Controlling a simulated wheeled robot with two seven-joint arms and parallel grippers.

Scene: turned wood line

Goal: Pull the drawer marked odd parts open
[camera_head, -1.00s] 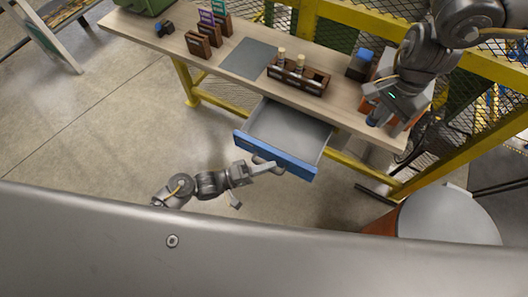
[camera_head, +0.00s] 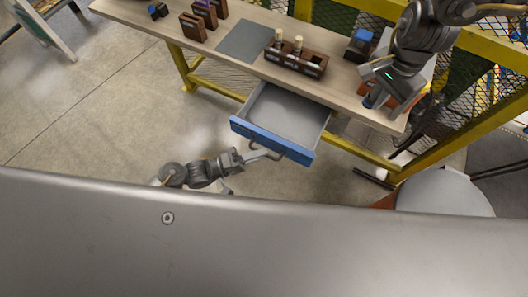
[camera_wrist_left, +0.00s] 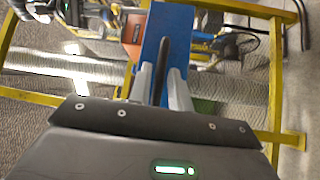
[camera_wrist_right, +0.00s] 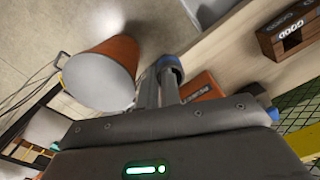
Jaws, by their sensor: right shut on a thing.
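The drawer (camera_head: 285,115) under the bench hangs well out, its grey inside showing empty. Its blue front (camera_head: 270,140) faces me; I cannot read its marking. My left gripper (camera_head: 245,170) is at the drawer front, its fingers spread apart. In the left wrist view the blue front (camera_wrist_left: 168,25) stands beyond the fingers, with a dark handle bar (camera_wrist_left: 162,75) between them; contact cannot be told. My right gripper (camera_head: 374,95) is above the bench's right end, shut on a dark blue cylindrical piece (camera_wrist_right: 168,66).
The bench (camera_head: 150,22) carries a dark wooden rack with turned pieces (camera_head: 295,58), a grey mat (camera_head: 247,41) and small wooden holders (camera_head: 193,27). A reddish box (camera_wrist_right: 200,86) lies near my right gripper. A grey-topped orange stool (camera_head: 445,193) stands at right.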

